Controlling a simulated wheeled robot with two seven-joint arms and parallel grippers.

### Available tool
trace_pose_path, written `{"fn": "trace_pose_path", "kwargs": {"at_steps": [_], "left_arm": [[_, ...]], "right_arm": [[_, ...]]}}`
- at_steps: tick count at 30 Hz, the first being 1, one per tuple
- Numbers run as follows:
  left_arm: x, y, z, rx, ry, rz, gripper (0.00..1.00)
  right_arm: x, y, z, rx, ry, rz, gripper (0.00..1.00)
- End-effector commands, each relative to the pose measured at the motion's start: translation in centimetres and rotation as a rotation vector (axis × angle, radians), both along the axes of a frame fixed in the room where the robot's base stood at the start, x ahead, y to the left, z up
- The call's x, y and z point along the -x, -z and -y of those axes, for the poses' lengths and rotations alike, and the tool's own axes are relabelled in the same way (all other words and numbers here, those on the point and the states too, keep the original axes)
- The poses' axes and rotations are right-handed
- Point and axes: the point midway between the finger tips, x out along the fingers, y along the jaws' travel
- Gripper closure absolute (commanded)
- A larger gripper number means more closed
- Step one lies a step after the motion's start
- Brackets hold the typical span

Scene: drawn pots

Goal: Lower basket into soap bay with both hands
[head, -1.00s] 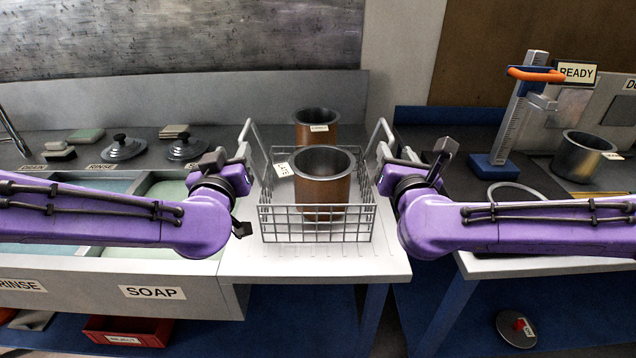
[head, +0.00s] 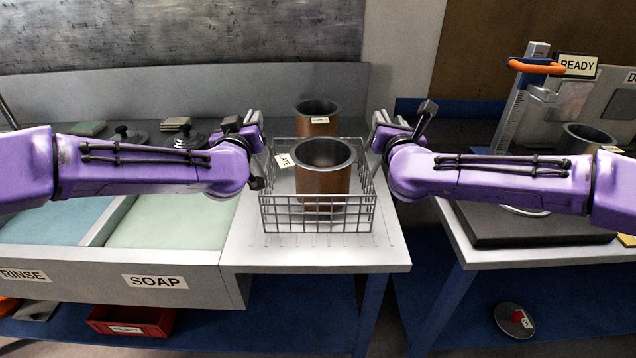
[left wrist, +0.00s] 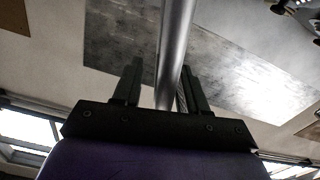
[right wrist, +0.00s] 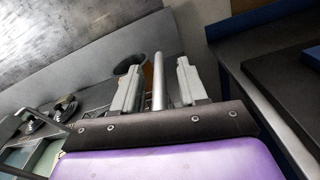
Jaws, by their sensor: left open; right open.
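The wire basket (head: 318,215) stands on the white drainboard (head: 300,255) with a copper pot (head: 322,182) inside it. A tag hangs near the pot's left side. My left gripper (head: 256,128) is open at the basket's left handle; in the left wrist view a metal bar (left wrist: 174,50) runs between its fingers. My right gripper (head: 380,125) is open at the right handle; in the right wrist view a bar (right wrist: 158,80) stands between its fingers. The handles are mostly hidden by the grippers in the head view. The soap bay (head: 170,215), with pale green liquid, lies left of the basket.
A second copper pot (head: 317,115) stands behind the basket. The rinse bay (head: 50,220) is further left. Lidded black items (head: 125,135) sit on the back ledge.

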Motion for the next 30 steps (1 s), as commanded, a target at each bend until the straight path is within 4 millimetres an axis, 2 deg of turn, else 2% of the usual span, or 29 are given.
{"fn": "trace_pose_path", "kwargs": {"at_steps": [9,13,30], "left_arm": [[-0.26,0.0,-0.03,0.0,0.0,0.0,0.58],[-0.25,0.01,-0.04,0.0,0.0,0.0,1.0],[-0.25,0.05,-0.14,-0.002,-0.002,0.0,1.0]], "right_arm": [[-0.27,0.02,-0.02,0.0,0.0,0.0,0.58],[-0.26,0.02,-0.01,0.0,0.0,0.0,1.0],[-0.3,0.09,0.18,-0.001,0.004,-0.001,1.0]]}}
